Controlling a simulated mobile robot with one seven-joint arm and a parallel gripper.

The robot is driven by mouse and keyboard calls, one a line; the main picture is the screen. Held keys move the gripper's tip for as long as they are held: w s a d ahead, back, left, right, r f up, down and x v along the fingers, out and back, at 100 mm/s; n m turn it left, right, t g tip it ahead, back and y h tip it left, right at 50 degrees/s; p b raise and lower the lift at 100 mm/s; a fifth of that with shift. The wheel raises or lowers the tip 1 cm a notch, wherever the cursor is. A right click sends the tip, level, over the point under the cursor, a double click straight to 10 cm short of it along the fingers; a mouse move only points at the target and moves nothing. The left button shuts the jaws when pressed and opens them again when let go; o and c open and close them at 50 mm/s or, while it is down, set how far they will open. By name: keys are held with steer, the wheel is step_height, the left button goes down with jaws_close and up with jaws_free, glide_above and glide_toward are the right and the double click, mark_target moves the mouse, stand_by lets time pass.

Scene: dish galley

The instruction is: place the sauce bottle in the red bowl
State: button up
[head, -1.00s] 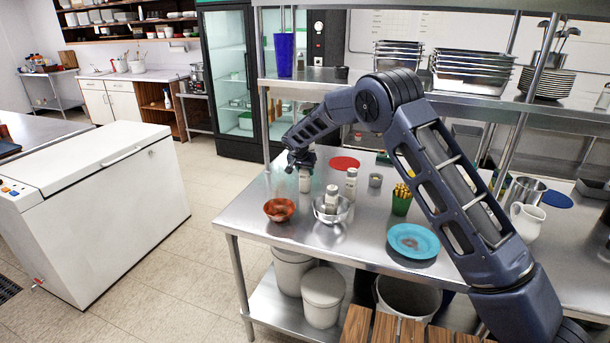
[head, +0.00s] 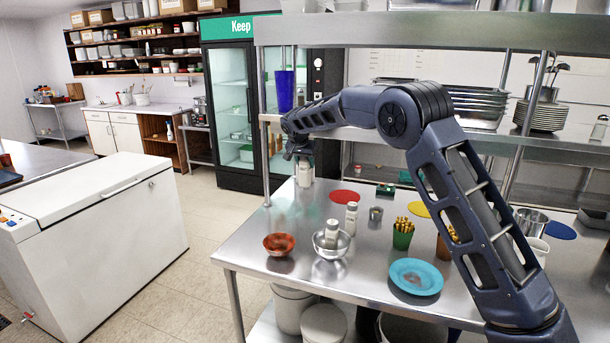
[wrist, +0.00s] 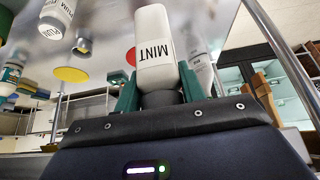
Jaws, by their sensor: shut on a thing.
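My gripper (head: 303,158) is shut on a white sauce bottle (head: 305,175) and holds it upright above the table, behind the red bowl. In the wrist view the bottle (wrist: 156,45) shows the label MINT between the green fingertips. The red bowl (head: 279,245) stands near the table's left front corner, below and a little left of the gripper. Its inside looks empty. The red bowl is not seen in the wrist view.
Right of the red bowl, a similar bottle (head: 332,232) stands in a metal bowl (head: 331,252), with another bottle (head: 351,218) behind it. A blue plate (head: 416,277), a green cup (head: 402,236) and a red disc (head: 345,197) lie further right or back. A shelf (head: 390,133) overhangs the back.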

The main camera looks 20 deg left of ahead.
steer(key=shift+s+r, duration=0.15)
steer(key=shift+r, duration=0.3)
steer(key=s+a+r, duration=0.2)
steer(key=s, duration=2)
step_height(320, 180, down, 20)
steer(key=shift+w, duration=0.2)
steer(key=shift+f, duration=0.4)
steer(key=o, duration=1.1)
steer(key=v, duration=1.3)
steer(key=shift+w, duration=0.25)
